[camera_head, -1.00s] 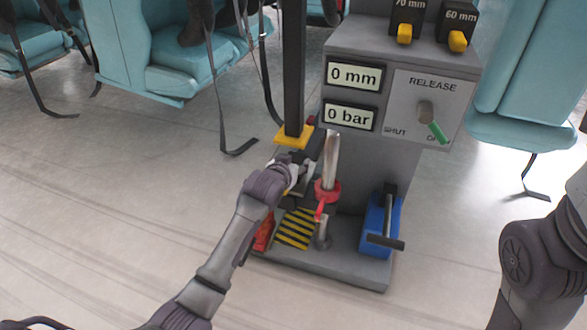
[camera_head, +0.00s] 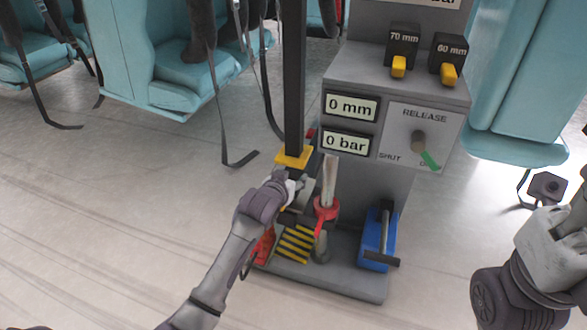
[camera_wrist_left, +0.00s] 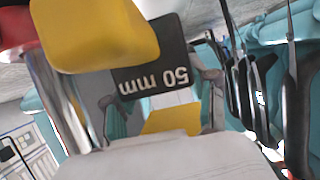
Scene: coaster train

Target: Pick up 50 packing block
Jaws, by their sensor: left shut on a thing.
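The 50 mm packing block (camera_wrist_left: 155,80) is dark with white lettering that reads upside down in the left wrist view. A yellow part (camera_wrist_left: 172,120) sits at its near end, between my fingers. My left gripper (camera_head: 293,188) is shut on the block, low beside the black post and its yellow foot (camera_head: 293,157). In the head view the block is mostly hidden by the gripper. My right arm shows at the right edge; its fingers do not show.
The grey stand holds 70 mm (camera_head: 402,46) and 60 mm (camera_head: 449,56) blocks on top. Readouts show 0 mm and 0 bar. A metal rod with a red collar (camera_head: 326,210) stands close to my left gripper. A blue pump (camera_head: 375,245) is at right. Teal seats (camera_head: 183,70) with hanging straps stand behind.

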